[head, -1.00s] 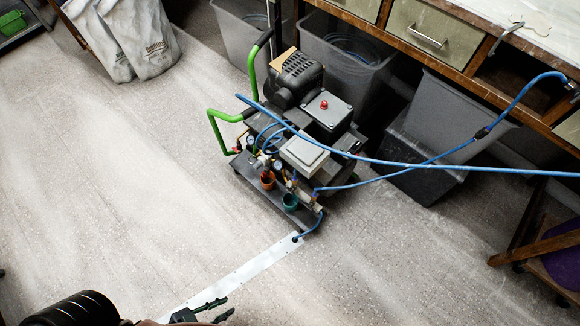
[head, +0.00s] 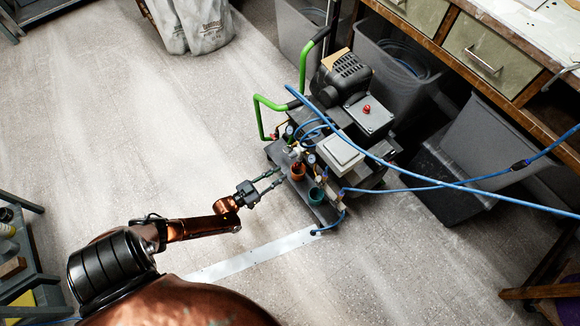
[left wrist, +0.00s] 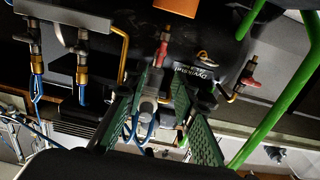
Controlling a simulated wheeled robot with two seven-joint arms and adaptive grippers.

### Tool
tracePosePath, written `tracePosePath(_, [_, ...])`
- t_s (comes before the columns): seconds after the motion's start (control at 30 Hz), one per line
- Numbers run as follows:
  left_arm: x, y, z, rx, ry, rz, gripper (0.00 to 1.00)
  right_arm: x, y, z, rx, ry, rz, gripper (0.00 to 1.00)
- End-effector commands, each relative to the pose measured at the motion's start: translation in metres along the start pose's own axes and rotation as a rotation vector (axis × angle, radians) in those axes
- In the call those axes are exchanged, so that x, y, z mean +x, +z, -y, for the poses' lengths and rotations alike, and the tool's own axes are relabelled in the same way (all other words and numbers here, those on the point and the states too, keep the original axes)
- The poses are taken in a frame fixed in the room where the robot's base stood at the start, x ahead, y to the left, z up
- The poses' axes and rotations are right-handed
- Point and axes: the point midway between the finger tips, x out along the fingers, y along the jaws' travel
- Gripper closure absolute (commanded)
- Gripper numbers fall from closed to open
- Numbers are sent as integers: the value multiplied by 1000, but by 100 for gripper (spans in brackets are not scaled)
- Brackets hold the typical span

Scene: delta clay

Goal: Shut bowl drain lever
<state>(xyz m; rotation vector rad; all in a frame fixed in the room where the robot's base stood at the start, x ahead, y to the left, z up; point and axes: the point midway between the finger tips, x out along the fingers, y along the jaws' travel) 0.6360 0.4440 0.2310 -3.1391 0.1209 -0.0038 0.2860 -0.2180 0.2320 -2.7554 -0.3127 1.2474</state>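The compressor unit on the floor carries an orange bowl (head: 298,172) and a teal bowl (head: 317,195) at its front edge. My left gripper (head: 275,178) is open and empty, with its fingertips just left of the orange bowl. In the left wrist view the two green-padded fingers (left wrist: 172,92) are spread apart. A red handle (left wrist: 163,50) shows beyond the fingertips, and another red-handled fitting (left wrist: 248,78) is to the right. I cannot tell which of these is the bowl drain lever, or whether it is open or shut. My right gripper is out of view.
Blue hoses (head: 440,186) run right from the compressor. Its green handle (head: 262,115) rises near my left gripper. Grey bins (head: 478,150) and a wooden bench (head: 545,125) stand behind. A pale floor strip (head: 250,257) lies in front; the floor at left is mostly clear.

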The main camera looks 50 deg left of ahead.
Motion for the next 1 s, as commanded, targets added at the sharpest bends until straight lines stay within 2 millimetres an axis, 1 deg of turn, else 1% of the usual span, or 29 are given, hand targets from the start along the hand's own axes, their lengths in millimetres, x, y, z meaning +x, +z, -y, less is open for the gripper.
tracePosePath(0.03, [8,3,0,0,1,0,76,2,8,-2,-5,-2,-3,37])
tracePosePath(0.1, [19,4,0,-1,1,2,76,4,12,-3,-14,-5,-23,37])
tracePosePath(0.3, [48,4,0,-1,1,3,76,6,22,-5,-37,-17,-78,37])
tracePosePath(0.4, [57,4,0,-2,1,3,76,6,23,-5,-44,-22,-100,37])
tracePosePath(0.53, [62,2,0,-1,1,3,76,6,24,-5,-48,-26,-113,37])
tracePosePath(0.77, [64,1,-1,-1,1,2,76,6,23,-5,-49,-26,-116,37])
tracePosePath(1.0, [63,1,-1,-1,1,2,92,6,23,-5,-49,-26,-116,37])
